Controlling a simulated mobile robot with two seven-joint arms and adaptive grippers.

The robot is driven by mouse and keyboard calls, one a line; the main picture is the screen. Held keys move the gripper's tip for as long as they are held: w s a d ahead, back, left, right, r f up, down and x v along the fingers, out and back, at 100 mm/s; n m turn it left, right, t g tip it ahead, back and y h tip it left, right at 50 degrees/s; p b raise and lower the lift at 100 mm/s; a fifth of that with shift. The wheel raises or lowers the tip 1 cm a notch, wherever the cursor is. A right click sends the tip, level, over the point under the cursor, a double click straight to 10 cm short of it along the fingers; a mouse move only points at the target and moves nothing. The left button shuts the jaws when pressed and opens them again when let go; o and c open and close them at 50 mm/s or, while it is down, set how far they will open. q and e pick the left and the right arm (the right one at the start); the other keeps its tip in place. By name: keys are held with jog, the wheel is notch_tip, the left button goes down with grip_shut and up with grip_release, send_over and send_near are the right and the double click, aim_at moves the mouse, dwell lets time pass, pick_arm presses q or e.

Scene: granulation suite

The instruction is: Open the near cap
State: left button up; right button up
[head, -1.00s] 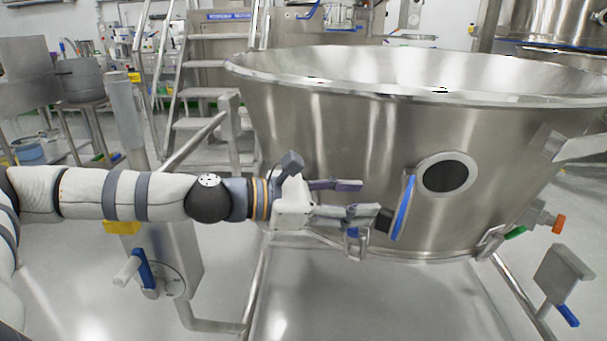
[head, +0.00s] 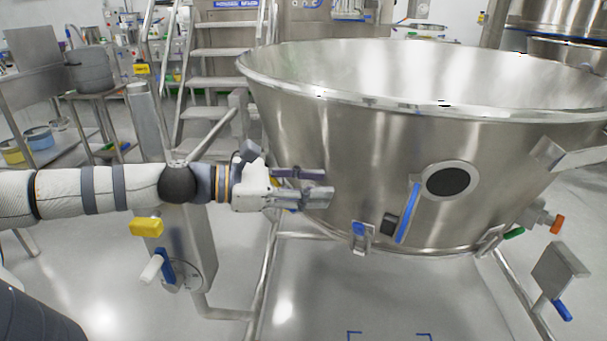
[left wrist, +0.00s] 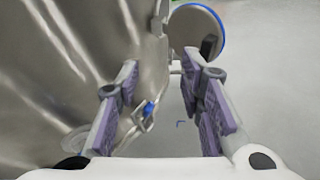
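The near cap (head: 409,213) is a disc with a blue rim, seen almost edge-on in the head view. It stands swung out from the steel vessel (head: 330,140), left of a round dark port (head: 448,181). Its black knob (head: 389,224) points left. In the left wrist view the cap (left wrist: 198,32) shows its grey face and the knob. My left gripper (head: 331,186) is left of the cap, apart from it, with its fingers spread and nothing between them. The gripper also fills the left wrist view (left wrist: 161,72). My right gripper is not in view.
A small latch with blue (head: 362,237) sits on the vessel's lower edge, below and right of my left gripper. A post with a yellow tag and blue-and-white handle (head: 160,267) stands below my left arm. Steps (head: 215,83) stand behind. The floor in front is open.

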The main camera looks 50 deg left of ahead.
pick_arm(q)
jog(key=shift+s+a+r, duration=0.2)
jog(key=shift+s+a, duration=0.15)
jog(key=shift+a, duration=0.2)
jog(key=shift+p, duration=0.5)
jog(key=v, duration=1.2)
jog(key=shift+r, duration=0.1)
